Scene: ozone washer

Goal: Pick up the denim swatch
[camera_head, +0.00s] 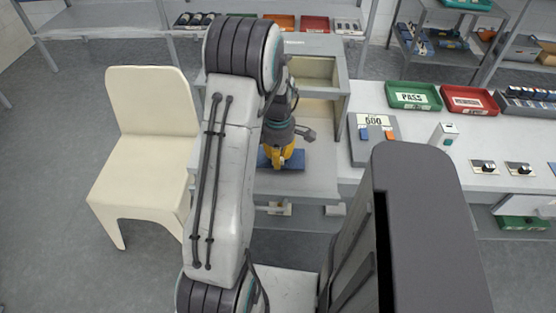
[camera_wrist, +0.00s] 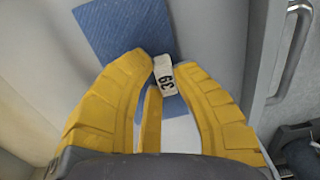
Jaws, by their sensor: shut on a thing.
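The denim swatch is a flat blue piece; in the head view the denim swatch (camera_head: 295,159) shows around my gripper's tips in the washer's front area. In the wrist view the swatch (camera_wrist: 120,28) lies beyond and below the yellow fingers. A white tag (camera_wrist: 163,77) marked "39" shows at the fingertips, over the blue cloth. My gripper (camera_head: 279,160) points down, and in the wrist view its fingertips (camera_wrist: 158,62) are closed together on the swatch at the tag. The exact pinch is partly hidden by the fingers.
The grey washer housing (camera_head: 318,45) stands open behind my gripper. A cream chair (camera_head: 150,100) is at left. A metal handle (camera_wrist: 292,50) runs at right in the wrist view.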

